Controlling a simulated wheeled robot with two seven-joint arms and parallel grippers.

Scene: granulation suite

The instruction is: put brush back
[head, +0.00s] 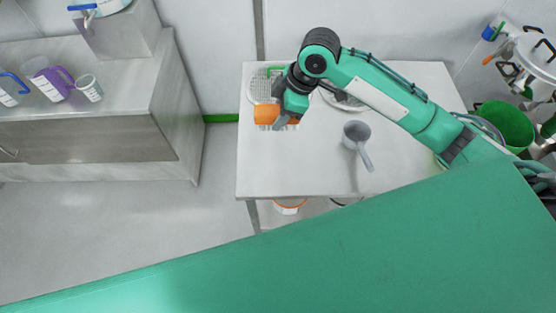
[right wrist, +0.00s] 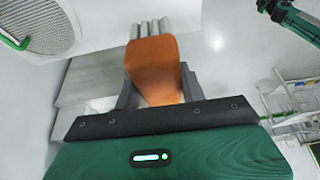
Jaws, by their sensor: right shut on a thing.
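The orange brush (head: 266,114) is in my right gripper (head: 284,118), over the left part of the white table (head: 300,175). In the right wrist view the brush (right wrist: 155,68) shows as an orange block between the two grey fingers of the right gripper (right wrist: 155,95). Pale grey strands or rods show beyond its far end. The gripper is shut on it. Whether the brush touches anything below cannot be told. My left gripper does not show in the head view.
A pale rack or mesh with a green edge (head: 274,71) lies at the table's back left, partly behind my arm. A grey scoop (head: 356,132) lies mid-table. A round plate is partly hidden by my arm. A green bin (head: 505,125) stands right. The table's front left is clear.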

